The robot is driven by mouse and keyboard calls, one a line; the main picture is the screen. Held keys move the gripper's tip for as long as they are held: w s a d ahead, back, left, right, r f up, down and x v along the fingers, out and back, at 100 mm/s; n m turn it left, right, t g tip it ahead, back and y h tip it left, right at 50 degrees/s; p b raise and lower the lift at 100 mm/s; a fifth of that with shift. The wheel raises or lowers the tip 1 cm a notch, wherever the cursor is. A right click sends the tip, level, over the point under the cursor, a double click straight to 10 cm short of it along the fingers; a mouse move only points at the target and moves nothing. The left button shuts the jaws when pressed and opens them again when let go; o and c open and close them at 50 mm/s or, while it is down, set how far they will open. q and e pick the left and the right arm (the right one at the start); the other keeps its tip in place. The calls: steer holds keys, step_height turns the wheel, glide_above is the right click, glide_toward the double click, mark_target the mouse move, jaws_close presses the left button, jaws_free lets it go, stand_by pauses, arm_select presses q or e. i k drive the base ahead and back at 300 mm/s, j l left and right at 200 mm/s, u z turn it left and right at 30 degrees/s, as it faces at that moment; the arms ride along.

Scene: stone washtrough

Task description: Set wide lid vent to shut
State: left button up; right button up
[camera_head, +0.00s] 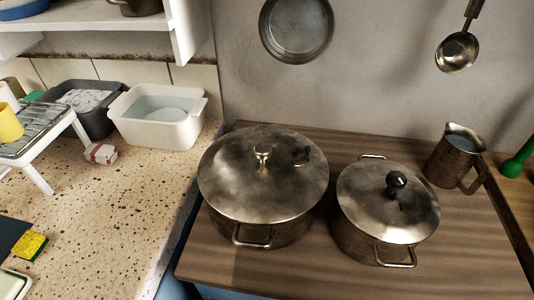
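The wide pot (262,228) stands on the wooden top in the middle of the view. Its wide metal lid (240,185) sits on it, with a metal knob (263,153) at the centre. A small dark vent piece (302,156) is on the lid to the right of the knob; whether it is open or shut is too small to tell. A smaller pot (365,240) with a lid (410,205) and a black knob (396,181) stands to its right, apart from it. Neither of my grippers is in view.
A metal jug (455,160) stands at the back right, with a green-handled thing (518,158) beyond it. A pan (296,25) and a ladle (457,50) hang on the wall. A white basin (158,116), a rack (40,130) and a sponge (29,245) are on the speckled counter at left.

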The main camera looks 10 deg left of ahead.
mark_target(301, 158)
steer(key=k+l+u, duration=0.15)
steer(key=l+u, duration=0.25)
steer(key=k+l+u, duration=0.55)
steer(key=l+u, duration=0.2)
steer(key=l, duration=0.1)
